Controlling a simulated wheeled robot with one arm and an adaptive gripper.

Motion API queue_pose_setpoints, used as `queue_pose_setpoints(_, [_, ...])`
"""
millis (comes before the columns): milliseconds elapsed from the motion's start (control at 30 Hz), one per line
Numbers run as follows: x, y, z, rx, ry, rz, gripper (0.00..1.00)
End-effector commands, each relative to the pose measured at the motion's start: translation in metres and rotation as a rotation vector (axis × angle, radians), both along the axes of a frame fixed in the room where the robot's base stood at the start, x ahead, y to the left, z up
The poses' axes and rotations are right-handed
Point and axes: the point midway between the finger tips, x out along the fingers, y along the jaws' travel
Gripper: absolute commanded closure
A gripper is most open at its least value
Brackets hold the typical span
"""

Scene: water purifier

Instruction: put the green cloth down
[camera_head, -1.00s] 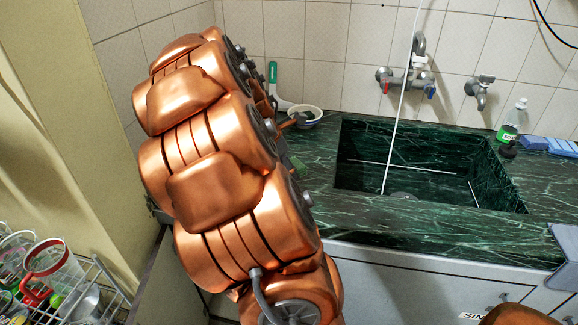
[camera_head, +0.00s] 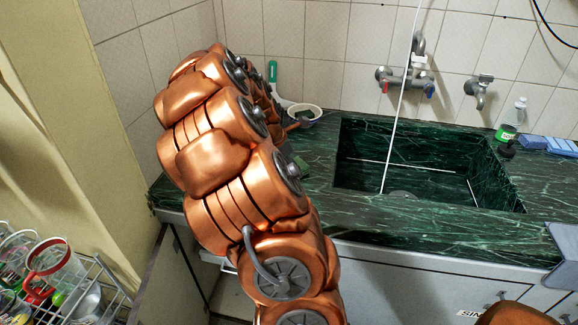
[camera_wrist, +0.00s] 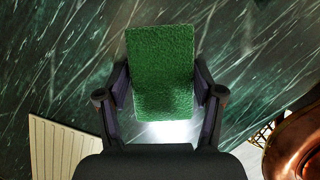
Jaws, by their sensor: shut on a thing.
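The green cloth (camera_wrist: 162,60) is a thick, fuzzy rectangular pad in the middle of the wrist view. My gripper (camera_wrist: 163,88) is shut on it, with one dark finger against each long side. Green marble counter (camera_wrist: 250,45) lies beyond the cloth. I cannot tell whether the cloth touches the counter or hangs just above it. In the head view my copper arm hides the gripper. A small green patch shows beside the arm, too small to identify surely.
The sink basin (camera_head: 425,165) is sunk in the counter right of my arm. A white bowl (camera_head: 316,108) and a green-handled tool (camera_head: 272,72) stand at the back. A bottle (camera_head: 511,118) and blue sponges (camera_head: 562,147) sit at right. A dish rack (camera_head: 97,275) is at lower left.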

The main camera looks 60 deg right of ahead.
Motion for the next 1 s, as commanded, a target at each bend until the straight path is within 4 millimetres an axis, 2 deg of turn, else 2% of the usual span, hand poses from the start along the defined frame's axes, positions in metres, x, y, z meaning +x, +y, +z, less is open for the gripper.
queue_pose_setpoints(300, [0.0003,0.0001,-0.0021,0.0,0.0,0.001,0.73])
queue_pose_setpoints(333, [0.0002,0.0,-0.0026,0.0,0.001,0.002,0.32])
queue_pose_setpoints(567, [0.0003,-0.0003,-0.0023,0.0,0.0,0.001,0.08])
queue_pose_setpoints(1000, [0.0016,0.0006,0.0036,-0.002,-0.003,0.002,0.08])
